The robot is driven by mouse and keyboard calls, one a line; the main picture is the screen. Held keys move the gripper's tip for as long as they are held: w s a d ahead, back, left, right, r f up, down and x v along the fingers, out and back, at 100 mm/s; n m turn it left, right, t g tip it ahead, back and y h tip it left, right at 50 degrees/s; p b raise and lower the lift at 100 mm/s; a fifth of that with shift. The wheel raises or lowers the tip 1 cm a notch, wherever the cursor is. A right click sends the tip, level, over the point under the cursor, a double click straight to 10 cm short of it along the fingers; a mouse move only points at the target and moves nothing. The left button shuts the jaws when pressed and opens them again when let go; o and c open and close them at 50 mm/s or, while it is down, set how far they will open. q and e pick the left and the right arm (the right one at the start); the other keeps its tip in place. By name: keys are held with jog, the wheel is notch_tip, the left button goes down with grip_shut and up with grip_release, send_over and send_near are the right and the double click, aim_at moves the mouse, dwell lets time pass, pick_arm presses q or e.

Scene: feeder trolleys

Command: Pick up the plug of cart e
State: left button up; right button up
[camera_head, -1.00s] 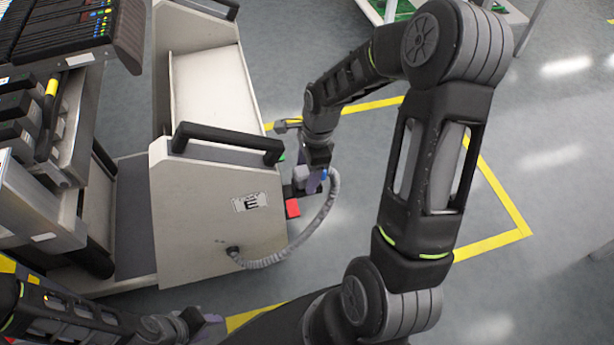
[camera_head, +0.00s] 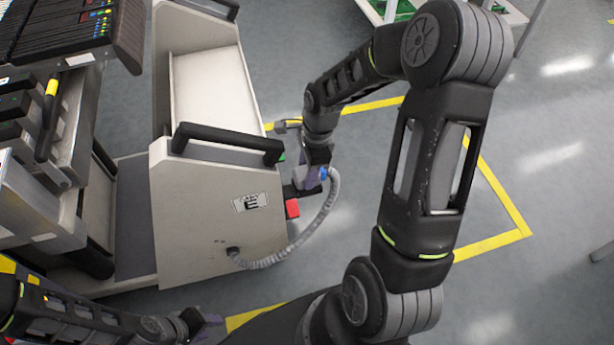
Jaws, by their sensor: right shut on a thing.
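Cart E (camera_head: 205,215) is a pale grey trolley with black handles and an "E" label on its near side panel. A grey corrugated cable (camera_head: 312,228) leaves the panel's lower part and curves up to the plug (camera_head: 324,173), whose blue part shows at my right gripper. My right gripper (camera_head: 312,182) is at the right edge of the cart, shut on the plug; its fingers are partly hidden by my wrist. A red block (camera_head: 292,208) and dark socket parts sit just below it. My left gripper (camera_head: 205,321) is low at the bottom left, apart from the cart; its jaw gap is unclear.
A feeder machine with dark modules (camera_head: 70,30) stands at the left beside the cart. Yellow floor lines (camera_head: 500,195) mark a bay at the right, with open grey floor around. A green-and-white rack (camera_head: 395,10) stands at the top.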

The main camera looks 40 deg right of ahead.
grip_shut()
notch_tip(320, 180, up, 10)
jog(key=shift+r+p, duration=0.1)
jog(key=shift+p, duration=0.6)
dwell(0.6)
jog(key=shift+r+p, duration=1.45)
